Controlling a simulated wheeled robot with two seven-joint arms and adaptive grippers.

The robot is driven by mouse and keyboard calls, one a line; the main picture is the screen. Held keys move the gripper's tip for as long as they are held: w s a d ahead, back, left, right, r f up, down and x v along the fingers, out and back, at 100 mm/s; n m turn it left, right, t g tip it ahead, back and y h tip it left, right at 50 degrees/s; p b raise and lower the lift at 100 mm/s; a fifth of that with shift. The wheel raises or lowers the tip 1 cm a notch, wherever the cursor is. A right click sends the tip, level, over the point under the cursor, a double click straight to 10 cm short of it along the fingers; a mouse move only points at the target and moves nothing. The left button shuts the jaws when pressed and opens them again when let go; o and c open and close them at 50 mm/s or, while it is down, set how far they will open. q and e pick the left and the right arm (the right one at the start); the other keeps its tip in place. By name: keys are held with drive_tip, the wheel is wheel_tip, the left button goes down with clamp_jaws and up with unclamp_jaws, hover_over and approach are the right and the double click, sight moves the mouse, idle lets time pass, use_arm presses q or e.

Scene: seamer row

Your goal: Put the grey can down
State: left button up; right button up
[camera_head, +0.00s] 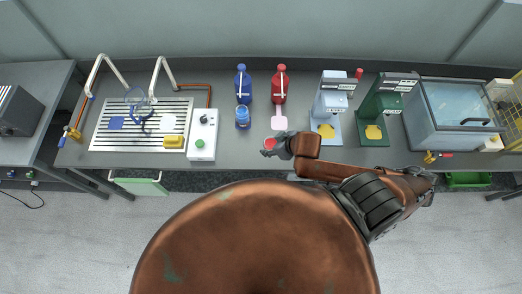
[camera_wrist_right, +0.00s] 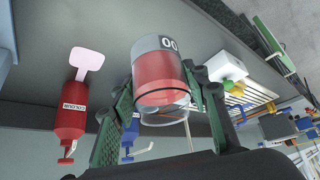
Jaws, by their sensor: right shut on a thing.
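The can (camera_wrist_right: 160,72) in the right wrist view has a grey band marked "00" and a broad red part; a clear, rimmed section shows at its lower end in that picture. My right gripper (camera_wrist_right: 160,92) is shut on it, with a green-padded finger on each side. In the head view the can (camera_head: 270,143) shows as a small red top at the tip of my right gripper (camera_head: 274,145), near the bench's front edge. Whether its base touches the bench is unclear. My left gripper is not in view.
A red bottle (camera_head: 280,84) with a pink patch (camera_head: 279,122) before it stands behind the can. A blue bottle (camera_head: 243,83) and small blue can (camera_head: 242,117) stand left, then a white control box (camera_head: 203,135). Two seamers, pale blue (camera_head: 331,97) and green (camera_head: 384,102), stand right.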

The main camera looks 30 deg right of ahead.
drive_tip(key=s+n+p, duration=0.1)
drive_tip(key=s+p, duration=0.1)
drive_tip(key=s, duration=0.5)
drive_tip(key=shift+n+y, duration=0.3)
drive_tip(key=shift+y, duration=0.2)
drive_tip(key=w+f, duration=0.1)
drive_tip(key=w, duration=0.2)
drive_tip(key=w+f+p, duration=0.1)
drive_tip(key=w+f, duration=0.1)
drive_tip(key=w, duration=0.1)
drive_tip(key=w+f, duration=0.1)
drive_tip(key=w, duration=0.2)
drive_tip(key=shift+w+a+f, duration=0.25)
drive_tip(key=x, duration=0.4)
drive_tip(key=d+x, duration=0.1)
drive_tip(key=x, duration=0.1)
drive_tip(key=shift+w+d+f+p, duration=0.1)
drive_tip(key=shift+w+f+p, duration=0.05)
drive_tip(key=shift+w+p, duration=0.2)
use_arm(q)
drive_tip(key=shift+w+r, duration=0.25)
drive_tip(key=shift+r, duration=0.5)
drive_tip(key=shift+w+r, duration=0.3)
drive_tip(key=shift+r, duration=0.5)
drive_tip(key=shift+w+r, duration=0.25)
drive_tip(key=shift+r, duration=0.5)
use_arm(e)
drive_tip(key=shift+w+f, duration=0.2)
drive_tip(key=shift+f, duration=1.55)
drive_tip(key=shift+f, duration=0.1)
